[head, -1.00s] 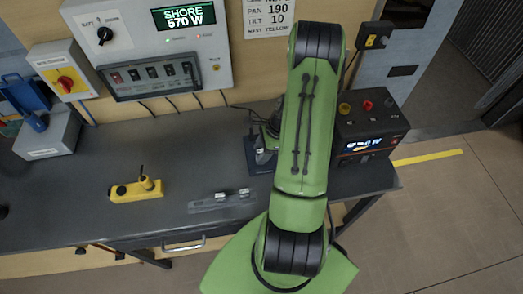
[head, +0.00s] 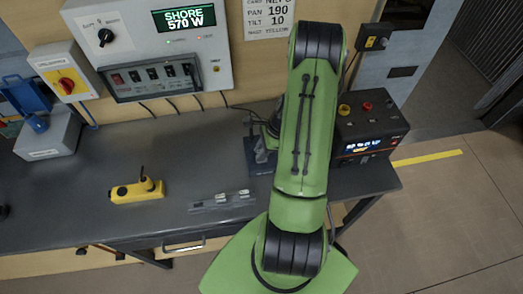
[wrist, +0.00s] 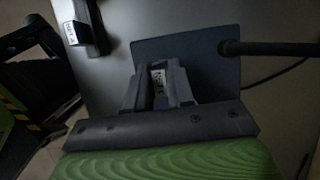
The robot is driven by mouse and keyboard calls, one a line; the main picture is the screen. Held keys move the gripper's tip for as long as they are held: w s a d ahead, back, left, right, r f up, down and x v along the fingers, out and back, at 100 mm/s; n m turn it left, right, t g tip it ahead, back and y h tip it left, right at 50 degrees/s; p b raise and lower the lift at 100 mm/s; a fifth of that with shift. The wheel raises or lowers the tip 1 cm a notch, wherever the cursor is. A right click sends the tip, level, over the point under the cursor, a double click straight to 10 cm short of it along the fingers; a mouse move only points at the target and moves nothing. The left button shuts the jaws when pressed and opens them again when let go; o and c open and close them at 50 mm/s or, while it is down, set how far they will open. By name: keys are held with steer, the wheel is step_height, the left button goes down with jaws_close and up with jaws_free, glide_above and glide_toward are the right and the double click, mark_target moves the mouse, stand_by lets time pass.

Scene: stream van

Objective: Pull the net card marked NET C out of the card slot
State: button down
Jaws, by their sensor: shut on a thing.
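In the wrist view, my gripper (wrist: 158,88) is shut on a card with a white label (wrist: 158,80). The label seems to begin with NET; its last letter is too blurred to tell. The card stands over a dark square base (wrist: 210,55), whose card slot is hidden by the fingers, so I cannot tell how deep the card sits. In the head view, the dark base (head: 256,168) shows left of my arm, which hides most of the gripper and card.
A dark strip with white-labelled pieces (head: 222,200) lies near the bench's front edge; a dark labelled piece (wrist: 88,25) shows in the wrist view. A black rod (wrist: 275,47) crosses beside the base. A yellow device (head: 136,190) stands left, a black power box (head: 370,135) right.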

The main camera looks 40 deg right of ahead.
steer(key=shift+r+p, duration=0.9)
steer(key=shift+r, duration=0.35)
steer(key=shift+r+p, duration=1.25)
steer(key=shift+r, duration=0.3)
steer(key=shift+f, duration=0.1)
